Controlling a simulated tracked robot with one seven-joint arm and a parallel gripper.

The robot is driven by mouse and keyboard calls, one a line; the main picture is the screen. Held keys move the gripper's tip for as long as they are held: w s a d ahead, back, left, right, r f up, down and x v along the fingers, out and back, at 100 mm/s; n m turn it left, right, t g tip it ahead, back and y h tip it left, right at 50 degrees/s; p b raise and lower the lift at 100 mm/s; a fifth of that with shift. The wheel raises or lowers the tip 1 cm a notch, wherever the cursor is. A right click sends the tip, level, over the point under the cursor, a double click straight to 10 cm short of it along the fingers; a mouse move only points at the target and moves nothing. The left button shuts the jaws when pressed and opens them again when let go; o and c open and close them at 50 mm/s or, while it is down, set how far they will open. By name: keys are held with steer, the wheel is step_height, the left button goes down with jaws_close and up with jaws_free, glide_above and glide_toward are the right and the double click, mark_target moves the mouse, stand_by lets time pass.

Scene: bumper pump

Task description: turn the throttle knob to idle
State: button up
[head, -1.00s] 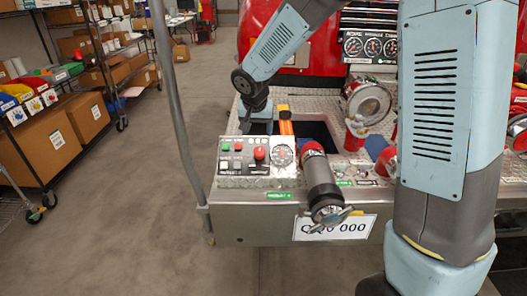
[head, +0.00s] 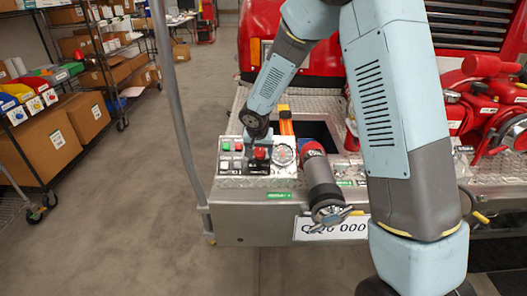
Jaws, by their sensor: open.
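The control panel (head: 230,169) stands on the front left corner of the truck's bumper deck. It carries small square buttons on its left, a red knob (head: 260,153) in its middle, and a round gauge (head: 283,154) on its right. The red knob looks like the throttle knob, but its pointer and labels are too small to read. My gripper (head: 259,142) points down at the panel, just above or behind the red knob. It is open. Its fingers are small and partly merge with the panel, so I cannot tell whether they touch the knob.
A dark nozzle with a red collar (head: 322,185) lies right of the panel and juts over the bumper edge. An orange strip (head: 286,122) and a dark deck opening are behind. Red pump fittings (head: 490,110) are at right. A grey post (head: 184,130) stands left.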

steer(key=c, duration=1)
steer(key=shift+o, duration=0.7)
steer(key=shift+d+f, duration=0.1)
steer(key=shift+d, duration=0.5)
steer(key=shift+a, duration=0.35)
steer(key=shift+c, duration=1)
steer(key=shift+a, duration=0.1)
steer(key=shift+a+n, duration=0.1)
steer(key=shift+n, duration=0.4)
